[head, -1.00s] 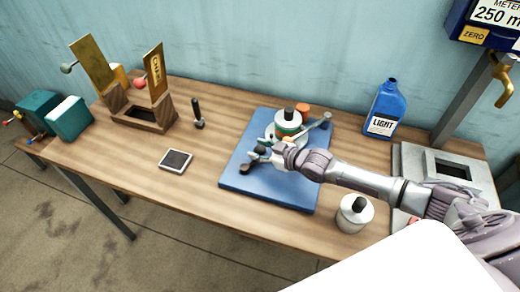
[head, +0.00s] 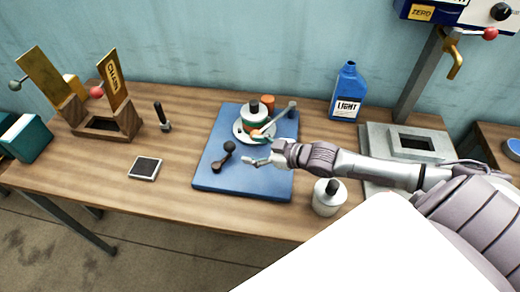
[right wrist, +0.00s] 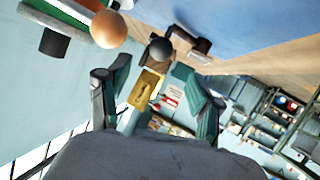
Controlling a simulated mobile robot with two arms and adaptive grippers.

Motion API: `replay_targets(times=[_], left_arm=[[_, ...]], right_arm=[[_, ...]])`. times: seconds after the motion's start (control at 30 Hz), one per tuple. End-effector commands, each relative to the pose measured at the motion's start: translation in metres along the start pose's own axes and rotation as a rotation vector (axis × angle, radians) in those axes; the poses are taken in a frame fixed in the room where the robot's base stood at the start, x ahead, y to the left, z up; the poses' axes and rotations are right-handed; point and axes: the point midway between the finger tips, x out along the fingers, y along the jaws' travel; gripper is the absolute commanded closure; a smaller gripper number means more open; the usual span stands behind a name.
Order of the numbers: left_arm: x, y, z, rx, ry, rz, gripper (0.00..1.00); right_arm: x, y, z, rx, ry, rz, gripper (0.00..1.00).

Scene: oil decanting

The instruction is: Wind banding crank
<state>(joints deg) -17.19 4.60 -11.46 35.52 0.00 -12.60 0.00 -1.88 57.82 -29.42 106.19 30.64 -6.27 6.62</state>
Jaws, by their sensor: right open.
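A blue mat (head: 245,185) on the wooden table carries a white and green round device (head: 255,125) with a black knob on top, a slanted pale lever and an orange ball (head: 257,134) at its front. I cannot tell which of these is the banding crank. My right gripper (head: 262,161) is open and empty, low over the mat, right of the dark handle and apart from it. In the right wrist view, the orange ball (right wrist: 108,28) and a dark ball (right wrist: 160,49) show beyond the spread fingers. My left gripper is out of view.
A white pot (head: 328,198) stands at the mat's right front, below my right arm. A wooden box with brass flaps (head: 95,125), a small dark pad (head: 145,168) and a black-handled tool (head: 162,117) are left.

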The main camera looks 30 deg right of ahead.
Motion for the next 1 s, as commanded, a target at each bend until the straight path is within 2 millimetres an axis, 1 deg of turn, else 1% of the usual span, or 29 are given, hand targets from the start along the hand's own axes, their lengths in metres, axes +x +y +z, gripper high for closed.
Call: replay_targets(times=[0.03,0.1,0.2,0.53,0.6,0.67,0.7,0.77,0.83,0.87,0.9,0.93,0.97,1.0], left_arm=[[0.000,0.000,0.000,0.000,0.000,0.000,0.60],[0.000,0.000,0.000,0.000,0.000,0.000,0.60],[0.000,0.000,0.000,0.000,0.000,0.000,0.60],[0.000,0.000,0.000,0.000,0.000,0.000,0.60],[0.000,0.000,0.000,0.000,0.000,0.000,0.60],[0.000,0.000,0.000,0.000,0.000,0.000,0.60],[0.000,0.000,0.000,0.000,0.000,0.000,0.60],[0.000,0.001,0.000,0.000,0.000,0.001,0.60],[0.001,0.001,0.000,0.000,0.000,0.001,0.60],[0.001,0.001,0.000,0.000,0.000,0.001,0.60],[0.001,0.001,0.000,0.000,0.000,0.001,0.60],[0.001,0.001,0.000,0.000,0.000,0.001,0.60],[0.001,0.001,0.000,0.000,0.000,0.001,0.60],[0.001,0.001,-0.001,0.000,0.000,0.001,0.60]], right_arm=[[-0.007,-0.001,0.002,0.001,-0.003,-0.001,0.35],[-0.013,0.000,0.001,0.001,-0.002,0.000,0.35],[-0.018,0.000,0.000,0.001,-0.001,0.000,0.35],[-0.021,0.000,0.000,0.001,0.000,-0.001,0.35],[-0.020,0.000,0.000,0.011,0.000,0.001,0.47],[-0.020,0.001,0.000,0.063,-0.002,0.006,0.57],[-0.019,0.003,0.000,0.132,-0.003,0.014,0.63],[-0.017,0.005,0.001,0.295,-0.008,0.029,0.73],[-0.015,0.009,0.003,0.572,-0.013,0.053,0.85],[-0.015,0.011,0.005,0.717,-0.015,0.063,0.90],[-0.015,0.013,0.007,0.920,-0.016,0.076,0.97],[-0.015,0.014,0.009,1.081,-0.017,0.084,1.00],[-0.015,0.015,0.011,1.241,-0.018,0.091,1.00],[-0.016,0.015,0.014,1.454,-0.017,0.097,1.00]])
